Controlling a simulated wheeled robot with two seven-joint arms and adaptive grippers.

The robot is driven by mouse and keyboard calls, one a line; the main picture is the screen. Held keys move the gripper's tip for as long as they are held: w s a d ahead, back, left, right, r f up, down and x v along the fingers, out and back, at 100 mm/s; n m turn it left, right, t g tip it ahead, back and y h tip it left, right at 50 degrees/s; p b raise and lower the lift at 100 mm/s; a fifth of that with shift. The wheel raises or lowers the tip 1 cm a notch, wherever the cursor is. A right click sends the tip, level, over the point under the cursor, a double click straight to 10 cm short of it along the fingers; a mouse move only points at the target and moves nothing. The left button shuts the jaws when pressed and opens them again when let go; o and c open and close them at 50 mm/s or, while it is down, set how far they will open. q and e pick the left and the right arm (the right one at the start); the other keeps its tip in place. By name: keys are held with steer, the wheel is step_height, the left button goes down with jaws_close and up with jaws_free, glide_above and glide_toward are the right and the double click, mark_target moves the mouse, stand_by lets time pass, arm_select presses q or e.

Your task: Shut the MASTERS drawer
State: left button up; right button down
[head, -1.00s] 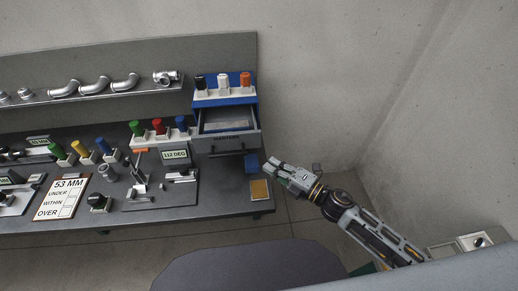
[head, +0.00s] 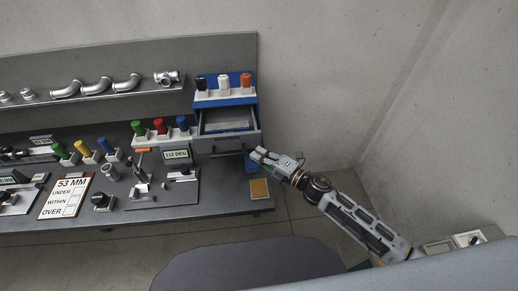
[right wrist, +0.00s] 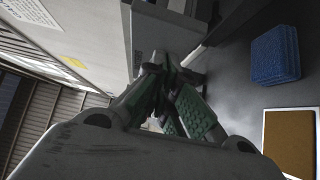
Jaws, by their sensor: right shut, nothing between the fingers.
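The MASTERS drawer (head: 228,144) is a grey drawer in the blue cabinet (head: 247,92) at the right end of the bench. It stands pulled out, and its open inside shows from above. My right gripper (head: 257,152) is shut and empty, at the right end of the drawer's front, low beside it. Whether it touches the drawer I cannot tell. In the right wrist view the shut fingers (right wrist: 165,78) point at a grey panel and a dark handle-like part; the contact is hidden. My left gripper is not in view.
Black, white and orange-topped pieces (head: 223,80) stand on the cabinet. A blue block (right wrist: 275,54) and a brown pad (head: 260,189) lie on the bench near the drawer. Gauges and a 53 MM card (head: 62,197) lie left. Floor right of the bench is clear.

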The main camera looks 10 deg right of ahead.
mark_target(257, 138)
steer(key=shift+w, duration=1.1)
steer(key=shift+w, duration=2.85)
steer(key=w+b, duration=0.2)
steer(key=w, duration=0.6)
steer(key=shift+w+r, duration=0.15)
steer(key=shift+w, duration=0.2)
steer(key=shift+w+d+r, duration=0.1)
steer(key=shift+d, duration=0.05)
